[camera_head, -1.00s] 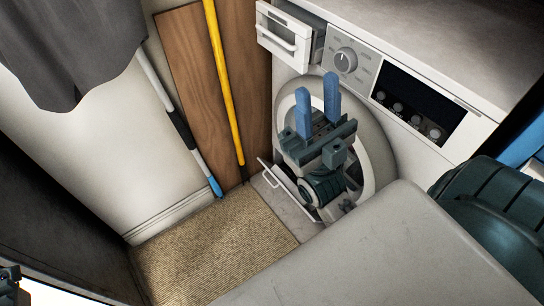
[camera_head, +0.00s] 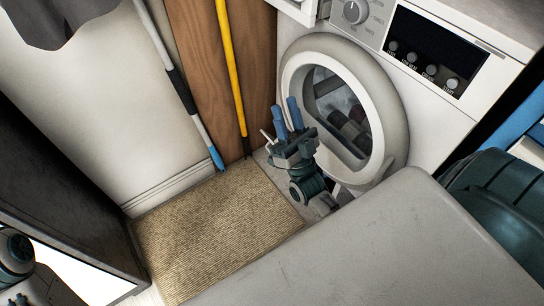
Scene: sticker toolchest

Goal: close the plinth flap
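The plinth flap (camera_head: 266,137) is a thin white panel low on the front of the washing machine. Only its left end shows, just left of my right gripper, and the rest is hidden behind the gripper and wrist. It appears to stand out from the machine. My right gripper (camera_head: 288,115) has two blue fingers pointing up with a gap between them, and nothing shows in it. It is low in front of the machine, beside the flap; I cannot tell whether they touch. Part of my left arm (camera_head: 15,252) shows at the lower left edge, its gripper unclear.
The round washer door (camera_head: 393,135) is shut above and right of the gripper. A beige mat (camera_head: 205,235) lies on the floor to the left. A yellow pole (camera_head: 230,65) and a grey-blue pole (camera_head: 180,90) lean at the back. A dark green container (camera_head: 495,195) stands right.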

